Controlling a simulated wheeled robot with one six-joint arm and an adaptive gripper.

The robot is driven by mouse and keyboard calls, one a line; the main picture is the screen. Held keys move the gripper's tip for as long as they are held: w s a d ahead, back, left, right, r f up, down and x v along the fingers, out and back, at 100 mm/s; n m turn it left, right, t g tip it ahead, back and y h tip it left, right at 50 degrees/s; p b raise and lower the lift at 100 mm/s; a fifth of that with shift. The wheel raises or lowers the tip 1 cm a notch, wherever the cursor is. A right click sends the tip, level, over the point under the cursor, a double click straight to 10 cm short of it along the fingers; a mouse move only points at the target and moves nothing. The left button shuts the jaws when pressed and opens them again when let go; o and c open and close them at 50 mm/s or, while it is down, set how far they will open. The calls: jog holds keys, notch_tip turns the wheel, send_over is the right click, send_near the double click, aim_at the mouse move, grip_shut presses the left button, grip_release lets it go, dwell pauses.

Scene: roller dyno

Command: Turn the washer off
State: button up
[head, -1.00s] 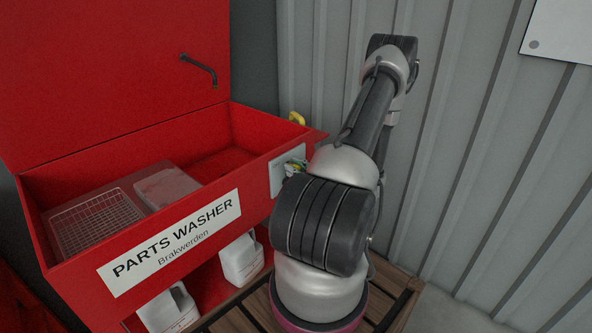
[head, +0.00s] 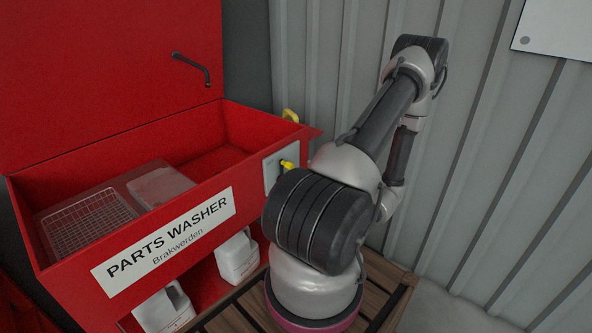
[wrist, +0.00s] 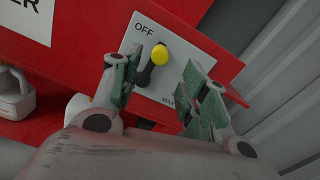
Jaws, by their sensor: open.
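The red parts washer (head: 110,215) stands at the left in the head view, its lid raised. Its control plate (head: 271,174) is on the right end of the front, partly behind my arm. In the wrist view the plate (wrist: 178,86) carries OFF at its upper left and a partly covered "MA" label at its lower right. A black lever (wrist: 146,76) with a yellow ball tip (wrist: 159,54) points toward the upper edge, just right of OFF. My gripper (wrist: 162,88) is open and empty, its green-padded fingers on either side of the lever. Contact cannot be told.
A yellow handle (head: 291,115) sits at the washer's back right corner. White jugs (head: 238,257) stand on its lower shelf. A corrugated metal wall (head: 480,150) is close behind and right of my arm. A wooden slatted surface (head: 235,318) lies below.

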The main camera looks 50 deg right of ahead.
jog(key=s, duration=0.4)
jog(key=shift+d, duration=0.1)
dwell(0.4)
